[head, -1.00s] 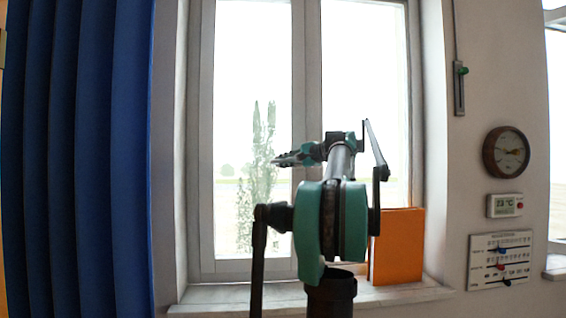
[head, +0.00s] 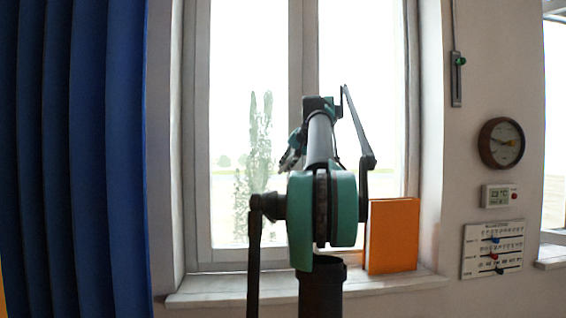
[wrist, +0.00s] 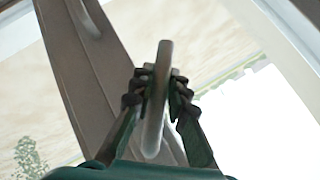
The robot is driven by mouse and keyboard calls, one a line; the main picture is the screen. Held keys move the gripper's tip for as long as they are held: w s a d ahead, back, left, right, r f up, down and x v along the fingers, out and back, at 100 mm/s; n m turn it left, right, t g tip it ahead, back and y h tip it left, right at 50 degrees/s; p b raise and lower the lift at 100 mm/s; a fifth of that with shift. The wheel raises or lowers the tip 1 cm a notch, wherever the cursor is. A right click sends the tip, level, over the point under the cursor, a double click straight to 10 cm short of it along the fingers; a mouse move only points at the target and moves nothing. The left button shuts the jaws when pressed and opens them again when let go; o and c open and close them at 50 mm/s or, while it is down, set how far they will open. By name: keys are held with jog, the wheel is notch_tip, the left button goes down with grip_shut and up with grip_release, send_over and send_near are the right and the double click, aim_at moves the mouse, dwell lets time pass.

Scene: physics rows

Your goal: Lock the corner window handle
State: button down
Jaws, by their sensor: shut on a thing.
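In the wrist view the window handle (wrist: 157,95) is a pale grey rounded bar. My gripper (wrist: 158,84) is shut on it, with one dark ridged fingertip on each side of the bar. Behind it runs the grey window frame post (wrist: 85,70). In the head view the window (head: 300,60) has two tall panes with a post between them. My gripper (head: 290,158) shows there only in part, in front of the left pane near the post, and my arm hides the handle.
An orange box or book (head: 393,237) stands on the sill (head: 215,288), right of my arm. A blue curtain (head: 75,150) hangs at the left. A round clock (head: 501,143), a small display (head: 499,195) and a calendar board (head: 492,250) are on the right wall.

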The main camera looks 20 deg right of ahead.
jog(key=shift+s+d+f+n+g+h, duration=0.25)
jog(key=shift+d+n+h, duration=0.35)
jog(key=shift+h, duration=0.4)
jog(key=shift+s+d+f+n+g+h, duration=0.2)
jog(key=shift+d+n+g+h, duration=0.2)
jog(key=shift+d+h, duration=0.45)
jog(key=shift+s+d+f+n+g+h, duration=0.2)
jog(key=shift+d+n+h, duration=0.35)
jog(key=shift+h, duration=0.6)
jog(key=c, duration=1.5)
grip_release()
jog(key=shift+f, duration=0.1)
jog(key=shift+o, duration=0.2)
jog(key=v, duration=1.2)
jog(key=shift+w, duration=0.1)
